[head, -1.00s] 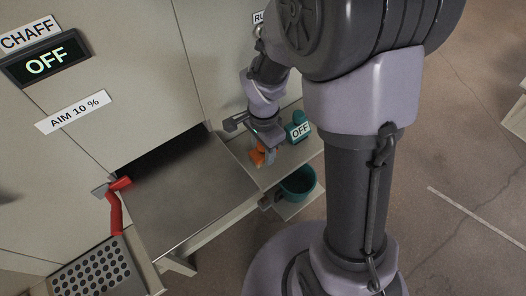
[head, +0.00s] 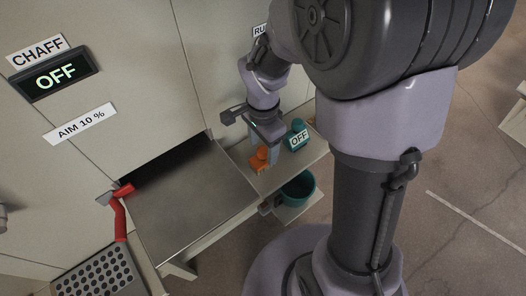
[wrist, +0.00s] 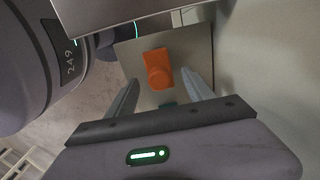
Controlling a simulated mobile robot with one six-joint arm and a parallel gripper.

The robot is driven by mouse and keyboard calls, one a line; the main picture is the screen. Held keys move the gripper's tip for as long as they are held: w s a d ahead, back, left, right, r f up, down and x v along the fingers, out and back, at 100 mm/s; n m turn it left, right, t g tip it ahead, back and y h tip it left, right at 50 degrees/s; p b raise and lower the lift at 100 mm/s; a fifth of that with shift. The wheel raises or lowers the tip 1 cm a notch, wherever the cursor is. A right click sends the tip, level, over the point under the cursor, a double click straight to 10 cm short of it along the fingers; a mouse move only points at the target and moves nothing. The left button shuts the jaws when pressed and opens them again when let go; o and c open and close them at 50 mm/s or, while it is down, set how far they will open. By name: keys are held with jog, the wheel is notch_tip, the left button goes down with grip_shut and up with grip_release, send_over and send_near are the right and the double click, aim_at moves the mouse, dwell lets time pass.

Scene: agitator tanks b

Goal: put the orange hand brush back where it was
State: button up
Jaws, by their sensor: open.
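The orange hand brush (head: 258,160) rests on the pale side shelf (head: 293,172), right of the metal chute. It also shows in the wrist view (wrist: 157,68), beyond my fingertips and centred roughly between them. My gripper (head: 271,155) is open and points down at the shelf, just above and beside the brush. In the wrist view my two fingers (wrist: 160,82) are spread wide with a gap between them and nothing gripped. In the head view, one finger partly hides the brush's right side.
A teal part with an OFF label (head: 298,136) stands on the shelf close to my gripper. A teal bucket (head: 297,189) sits below the shelf. The metal chute (head: 190,200), a red handle (head: 119,214) and a perforated tray (head: 98,272) lie to the left. Open floor is at right.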

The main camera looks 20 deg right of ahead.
notch_tip(320, 180, up, 7)
jog(key=shift+s+r+p, duration=0.1)
jog(key=shift+p, duration=0.75)
jog(key=s+a+r+n+t+y, duration=0.1)
jog(key=s+a+r+n+t, duration=0.1)
jog(key=s+r+n, duration=0.3)
jog(key=s+a+r+n+t+y, duration=0.1)
jog(key=s+a+r+n+t, duration=0.1)
jog(key=s+r+n, duration=0.3)
notch_tip(320, 180, up, 3)
jog(key=s+t, duration=0.1)
jog(key=s, duration=0.1)
jog(key=shift+s+t, duration=0.35)
jog(key=shift+t, duration=0.05)
notch_tip(320, 180, down, 8)
jog(key=b, duration=0.8)
jog(key=shift+r, duration=0.15)
